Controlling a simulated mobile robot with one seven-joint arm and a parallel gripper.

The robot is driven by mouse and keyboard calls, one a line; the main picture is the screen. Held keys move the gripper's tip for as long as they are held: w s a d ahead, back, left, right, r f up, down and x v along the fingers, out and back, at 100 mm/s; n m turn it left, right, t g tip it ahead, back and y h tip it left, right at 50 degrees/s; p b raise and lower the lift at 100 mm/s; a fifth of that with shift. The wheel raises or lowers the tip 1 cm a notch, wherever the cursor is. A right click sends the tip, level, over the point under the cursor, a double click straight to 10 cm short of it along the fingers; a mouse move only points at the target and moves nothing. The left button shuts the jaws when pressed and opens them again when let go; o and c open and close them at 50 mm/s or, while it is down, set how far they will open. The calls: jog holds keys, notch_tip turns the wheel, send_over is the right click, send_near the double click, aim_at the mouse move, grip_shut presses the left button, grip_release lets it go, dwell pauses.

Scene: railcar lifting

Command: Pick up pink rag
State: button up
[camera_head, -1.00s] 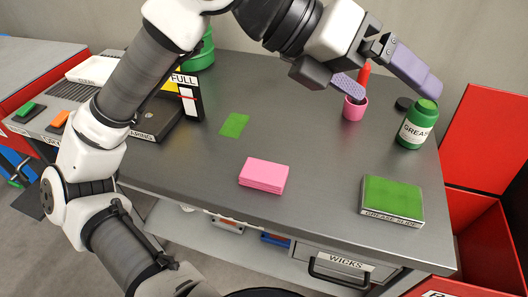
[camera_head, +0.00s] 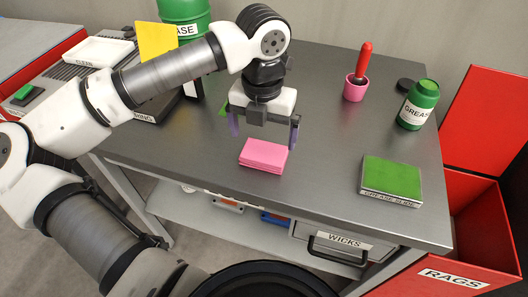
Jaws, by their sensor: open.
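The pink rag (camera_head: 263,156) is a flat, layered rectangular stack near the front edge of the grey table, in the head camera view. My gripper (camera_head: 264,140) points down just above and behind the rag. Its two purple fingers are wide apart, one to the left and one to the right. Nothing is between them. I cannot tell the exact height of the fingertips over the table.
On the grey table (camera_head: 325,170), a green grease slide (camera_head: 392,177) lies to the right. Behind it stand a green grease jar (camera_head: 419,105) and a pink cup (camera_head: 355,88) with a red-handled tool (camera_head: 364,58). A red rags bin (camera_head: 455,278) stands at the right.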

aim_at(264, 151)
jog(key=shift+w+d+f+p, duration=0.15)
jog(key=shift+f+p, duration=0.35)
jog(key=shift+f, duration=0.9)
jog(key=shift+w+a+f+p, duration=0.15)
jog(key=shift+f+p, duration=0.3)
jog(key=shift+f, duration=0.95)
jog(key=shift+d, duration=0.1)
jog(key=c, duration=0.7)
jog(key=shift+r, duration=0.15)
notch_tip(264, 151, up, 10)
jog(key=b, duration=0.2)
